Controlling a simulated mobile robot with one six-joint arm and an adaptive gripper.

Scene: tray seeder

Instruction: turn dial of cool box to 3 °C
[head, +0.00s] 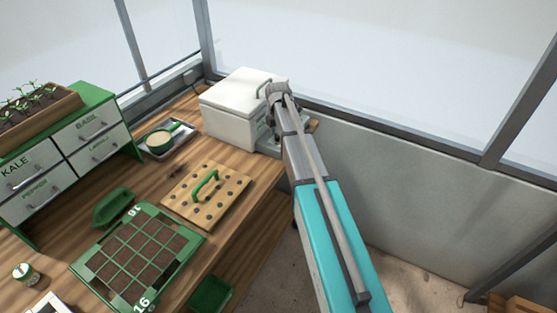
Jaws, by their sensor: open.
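The cool box (226,122) is a white lidded box at the back corner of the wooden bench. A grey handle (263,86) shows at its right end. My arm reaches up from the lower right, and its wrist is beside the right end of the box. My gripper (271,117) is small and mostly hidden by the wrist; it is close to the box, and I cannot tell whether it touches. The dial and its markings cannot be made out; my arm covers part of that side.
A metal tray (148,152) with a green pan (160,141) is left of the box. A dibber board (236,196) and a green seed tray (195,250) lie nearer. Drawers (100,150) stand at left. The wall and windows close off the back.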

